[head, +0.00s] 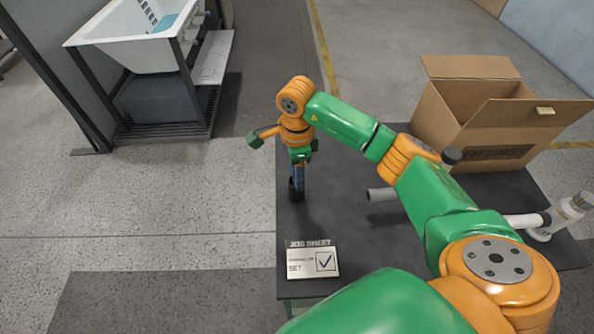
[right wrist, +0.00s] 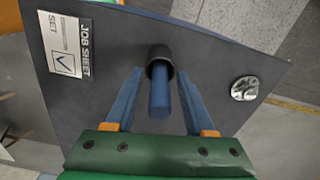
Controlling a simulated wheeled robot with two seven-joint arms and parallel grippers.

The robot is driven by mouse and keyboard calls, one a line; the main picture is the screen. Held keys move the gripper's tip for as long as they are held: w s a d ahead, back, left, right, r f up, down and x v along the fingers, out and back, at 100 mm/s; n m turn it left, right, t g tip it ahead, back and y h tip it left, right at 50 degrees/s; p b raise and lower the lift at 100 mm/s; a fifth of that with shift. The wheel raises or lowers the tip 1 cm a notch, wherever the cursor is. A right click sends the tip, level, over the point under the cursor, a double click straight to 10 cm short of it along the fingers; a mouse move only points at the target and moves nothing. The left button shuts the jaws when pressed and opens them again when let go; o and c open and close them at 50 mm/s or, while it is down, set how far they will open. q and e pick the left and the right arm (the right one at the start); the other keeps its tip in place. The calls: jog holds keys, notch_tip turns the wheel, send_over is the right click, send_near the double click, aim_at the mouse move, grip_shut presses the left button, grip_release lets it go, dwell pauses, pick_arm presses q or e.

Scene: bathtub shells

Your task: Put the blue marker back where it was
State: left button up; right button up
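The blue marker (right wrist: 160,98) shows in the right wrist view as a blue cylinder with a dark, wider round piece (right wrist: 160,58) at its far end. I cannot tell whether that piece is a cap or a holder. My right gripper (right wrist: 158,74) is open, with one blue finger on each side of the marker and a gap on both sides. In the head view, the right gripper (head: 297,187) points down over the dark table (head: 345,240), and a dark cylinder shows at its fingertips. My left gripper is in neither view.
A job sheet sign (head: 313,262) lies near the table's front left corner. A cardboard box (head: 465,115), a grey tube (head: 382,195) and a white fitting (head: 565,215) are on the right. A shiny metal disc (right wrist: 245,88) shows in the wrist view. A bathtub (head: 135,45) stands beyond, at left.

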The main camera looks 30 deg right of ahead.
jog(key=shift+r, duration=0.1)
notch_tip(320, 180, up, 6)
jog(key=shift+w+r+b, duration=0.1)
jog(key=shift+r+b, duration=0.15)
jog(key=shift+b, duration=0.55)
notch_tip(320, 180, up, 6)
jog(key=shift+f+p, duration=0.1)
jog(key=shift+p, duration=0.4)
jog(key=shift+a+f, duration=0.1)
jog(key=shift+f, duration=0.05)
